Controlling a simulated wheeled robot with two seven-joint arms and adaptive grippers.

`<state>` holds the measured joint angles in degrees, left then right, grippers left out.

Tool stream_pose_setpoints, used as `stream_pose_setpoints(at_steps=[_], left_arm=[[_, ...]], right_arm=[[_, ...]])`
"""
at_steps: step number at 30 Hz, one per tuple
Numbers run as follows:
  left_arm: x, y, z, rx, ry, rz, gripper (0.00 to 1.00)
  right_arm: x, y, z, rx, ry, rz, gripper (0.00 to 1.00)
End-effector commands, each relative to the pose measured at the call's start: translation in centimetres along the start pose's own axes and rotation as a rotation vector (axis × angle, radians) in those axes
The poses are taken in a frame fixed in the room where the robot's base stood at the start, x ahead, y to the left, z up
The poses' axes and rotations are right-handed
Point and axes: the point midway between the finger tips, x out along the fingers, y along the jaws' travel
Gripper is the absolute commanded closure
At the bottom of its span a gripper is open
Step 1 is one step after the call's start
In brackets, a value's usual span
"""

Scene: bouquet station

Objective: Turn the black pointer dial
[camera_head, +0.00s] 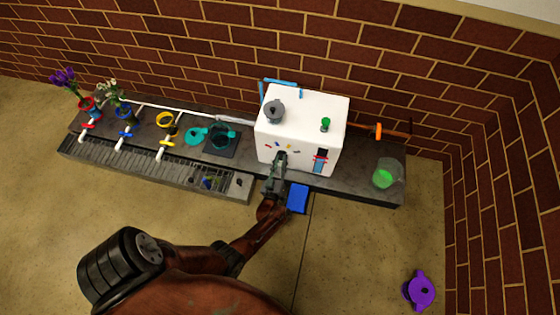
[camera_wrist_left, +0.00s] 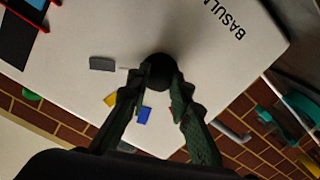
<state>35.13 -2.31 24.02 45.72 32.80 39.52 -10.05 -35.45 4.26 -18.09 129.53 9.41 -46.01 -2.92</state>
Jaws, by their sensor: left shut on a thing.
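The black pointer dial (camera_wrist_left: 158,70) is a round dark knob on the white face of the box (camera_head: 300,110). My left gripper (camera_wrist_left: 160,76) is shut on the dial, with one finger on each side of it. It also shows in the head view (camera_head: 280,158), at the front of the box, where it hides the dial. Coloured marks sit around the dial, among them a grey mark (camera_wrist_left: 102,63), a blue mark (camera_wrist_left: 144,115) and a yellow mark (camera_wrist_left: 110,99). I cannot tell which way the pointer faces. My right gripper is not in view.
A red-framed dark slot (camera_head: 320,160) is right of the dial. A blue block (camera_head: 298,199) is below the box front, close to my left arm. A clear vessel with green content (camera_head: 386,174) stands right. Vases with flowers (camera_head: 86,103) and taps line the left counter.

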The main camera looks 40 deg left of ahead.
Motion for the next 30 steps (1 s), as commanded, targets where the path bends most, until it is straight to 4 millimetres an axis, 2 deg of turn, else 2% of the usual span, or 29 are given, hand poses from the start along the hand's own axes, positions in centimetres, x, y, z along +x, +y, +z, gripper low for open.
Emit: stream_pose_setpoints(at_steps=[20,21,28,30], left_arm=[[-0.04,-0.14,0.12,0.060,0.000,-0.004,1.00],[-0.04,-0.14,0.12,0.060,0.000,-0.004,0.78],[-0.01,-0.07,0.06,0.059,0.001,-0.003,0.63],[0.00,-0.05,0.05,0.059,0.002,-0.003,0.63]], right_arm=[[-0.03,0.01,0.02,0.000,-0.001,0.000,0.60],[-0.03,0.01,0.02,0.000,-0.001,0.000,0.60],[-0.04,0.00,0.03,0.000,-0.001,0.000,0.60],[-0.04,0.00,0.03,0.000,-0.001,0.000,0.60]])
